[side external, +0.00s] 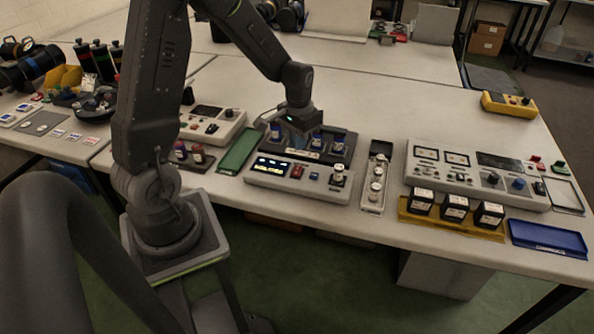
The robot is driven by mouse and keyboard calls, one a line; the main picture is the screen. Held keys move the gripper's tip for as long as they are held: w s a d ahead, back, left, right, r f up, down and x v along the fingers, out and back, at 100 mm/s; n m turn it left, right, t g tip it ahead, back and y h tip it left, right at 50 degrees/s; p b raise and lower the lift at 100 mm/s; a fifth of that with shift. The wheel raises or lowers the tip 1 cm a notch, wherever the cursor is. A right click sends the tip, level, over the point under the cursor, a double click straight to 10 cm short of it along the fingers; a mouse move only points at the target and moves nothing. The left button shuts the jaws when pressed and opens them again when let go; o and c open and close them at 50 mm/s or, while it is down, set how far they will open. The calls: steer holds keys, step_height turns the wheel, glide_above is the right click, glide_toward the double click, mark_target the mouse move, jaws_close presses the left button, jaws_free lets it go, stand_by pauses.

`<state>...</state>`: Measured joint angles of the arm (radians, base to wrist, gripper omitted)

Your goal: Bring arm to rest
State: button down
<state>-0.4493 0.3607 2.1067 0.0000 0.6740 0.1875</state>
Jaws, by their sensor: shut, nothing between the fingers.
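My arm rises from its base at the left front of the table and reaches over to the right. My gripper (299,122) points down above a dark block rack (338,152) that stands behind a white control box with a lit display. The fingers are small and dark here, and they look shut with nothing held. Blue-labelled vials stand in the rack around the fingertips; one vial (316,141) is just right of the gripper. I cannot tell whether the fingers touch the rack.
The control box (297,180) stands in front of the rack. A green tray (239,151) lies to its left, a narrow tray with small round parts (375,184) to its right. A large instrument panel (476,176) stands farther right. The table behind the rack is mostly clear.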

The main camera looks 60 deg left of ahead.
steer(key=s+d+r+m+t, duration=0.1)
steer(key=s+d+r+t, duration=0.1)
steer(key=d+r, duration=0.4)
steer(key=s+d+r+m+t, duration=0.1)
steer(key=s+d+r, duration=0.25)
steer(key=r, duration=0.35)
steer(key=s+d+r+m+t, duration=0.1)
steer(key=s+d+r+t, duration=0.1)
steer(key=s+d+r, duration=0.3)
steer(key=s+d, duration=0.1)
steer(key=s, duration=0.2)
steer(key=shift+s+d+r+t, duration=0.3)
steer(key=shift+s+d+r, duration=0.05)
steer(key=shift+s, duration=0.05)
steer(key=shift+w, duration=0.1)
